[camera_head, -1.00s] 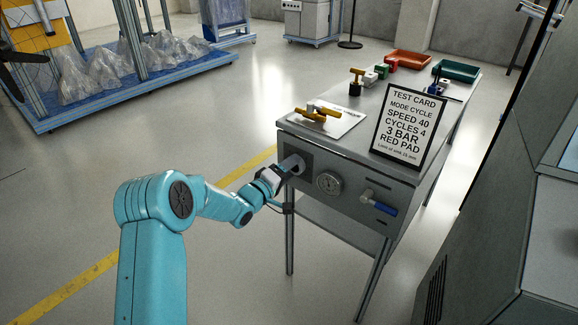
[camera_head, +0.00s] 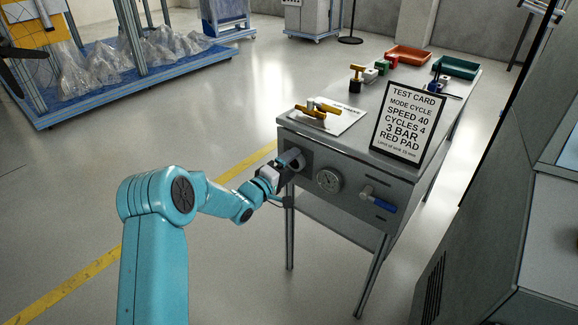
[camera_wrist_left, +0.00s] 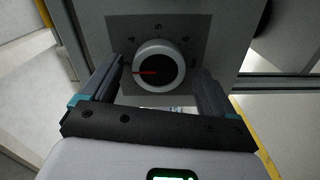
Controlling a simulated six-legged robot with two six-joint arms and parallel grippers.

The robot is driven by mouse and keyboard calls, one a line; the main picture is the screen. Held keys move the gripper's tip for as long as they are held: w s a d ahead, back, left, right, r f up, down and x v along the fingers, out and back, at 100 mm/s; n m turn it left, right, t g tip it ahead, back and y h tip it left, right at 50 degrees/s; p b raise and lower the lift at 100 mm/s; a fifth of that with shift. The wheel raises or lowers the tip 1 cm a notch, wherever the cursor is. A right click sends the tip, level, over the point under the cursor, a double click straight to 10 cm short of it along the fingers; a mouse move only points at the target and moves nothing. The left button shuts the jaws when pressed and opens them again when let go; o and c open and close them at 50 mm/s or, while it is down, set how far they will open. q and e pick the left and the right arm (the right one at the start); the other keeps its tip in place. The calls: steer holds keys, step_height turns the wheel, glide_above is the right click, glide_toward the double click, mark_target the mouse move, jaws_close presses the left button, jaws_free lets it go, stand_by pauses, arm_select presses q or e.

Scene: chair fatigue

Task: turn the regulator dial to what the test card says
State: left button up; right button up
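The regulator dial (camera_wrist_left: 169,48) is a round pale knob with a dark face and a red pointer line, which points left in the left wrist view. In the head view the dial (camera_head: 294,158) is on the bench's front panel, partly hidden. My left gripper (camera_wrist_left: 158,72) is open, one finger on each side of the knob with small gaps; it also shows in the head view (camera_head: 284,168). The test card (camera_head: 408,122) reads mode cycle, speed 40, cycles 4, 3 bar, red pad.
A round gauge (camera_head: 328,180) and a blue-handled valve (camera_head: 380,203) sit right of the dial. The bench top (camera_head: 345,143) holds yellow-brown parts (camera_head: 317,110) on a sheet, small blocks, a red tray (camera_head: 408,53) and a green tray (camera_head: 456,69).

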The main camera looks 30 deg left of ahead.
arm_select(q)
steer(key=s+a+p, duration=0.1)
steer(key=s+p, duration=0.1)
steer(key=s, duration=1.4)
steer(key=shift+s+a, duration=0.15)
